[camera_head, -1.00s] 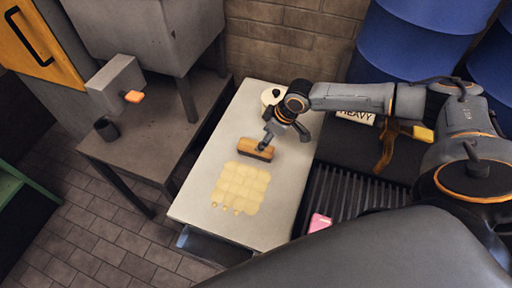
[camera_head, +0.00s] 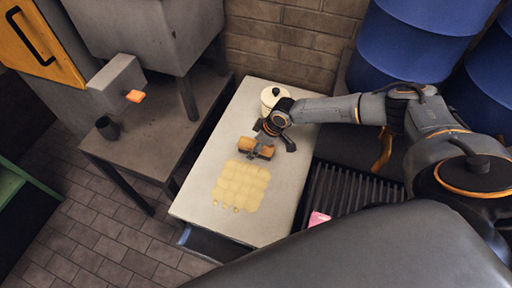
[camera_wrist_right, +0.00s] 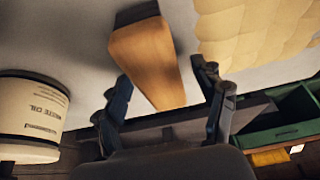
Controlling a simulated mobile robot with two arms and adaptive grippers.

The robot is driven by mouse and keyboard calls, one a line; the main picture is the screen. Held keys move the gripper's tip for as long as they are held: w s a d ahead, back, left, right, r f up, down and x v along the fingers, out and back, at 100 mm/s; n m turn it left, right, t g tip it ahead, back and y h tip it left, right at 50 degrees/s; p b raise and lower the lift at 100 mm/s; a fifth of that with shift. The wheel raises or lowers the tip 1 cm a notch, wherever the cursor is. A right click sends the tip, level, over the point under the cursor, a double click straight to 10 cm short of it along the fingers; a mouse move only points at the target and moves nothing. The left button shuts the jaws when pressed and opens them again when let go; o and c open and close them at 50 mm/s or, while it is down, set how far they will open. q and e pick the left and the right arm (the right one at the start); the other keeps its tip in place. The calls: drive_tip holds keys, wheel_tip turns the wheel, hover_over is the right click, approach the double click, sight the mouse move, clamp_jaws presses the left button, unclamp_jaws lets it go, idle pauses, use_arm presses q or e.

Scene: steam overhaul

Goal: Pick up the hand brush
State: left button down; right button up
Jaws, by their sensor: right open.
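The hand brush (camera_head: 248,146), an orange-brown wooden block, lies on the pale table (camera_head: 215,152). In the right wrist view the brush (camera_wrist_right: 147,62) lies between and beyond the two dark fingers. My right gripper (camera_head: 262,147) is above the brush and overlaps its right part in the head view. In the wrist view my right gripper (camera_wrist_right: 165,92) is open with its fingers on either side of the brush's near end. I cannot tell whether they touch it. My left gripper is not in view.
A white waste oil tin (camera_head: 269,98) stands close behind my right gripper. A yellowish quilted patch (camera_head: 240,186) lies on the table in front of the brush. A dark ribbed rack (camera_head: 345,195) and a pink block (camera_head: 318,218) are to the right.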

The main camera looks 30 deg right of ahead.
drive_tip(key=shift+f, duration=0.25)
idle(0.3)
drive_tip(key=c, duration=1.4)
drive_tip(key=shift+r, duration=0.1)
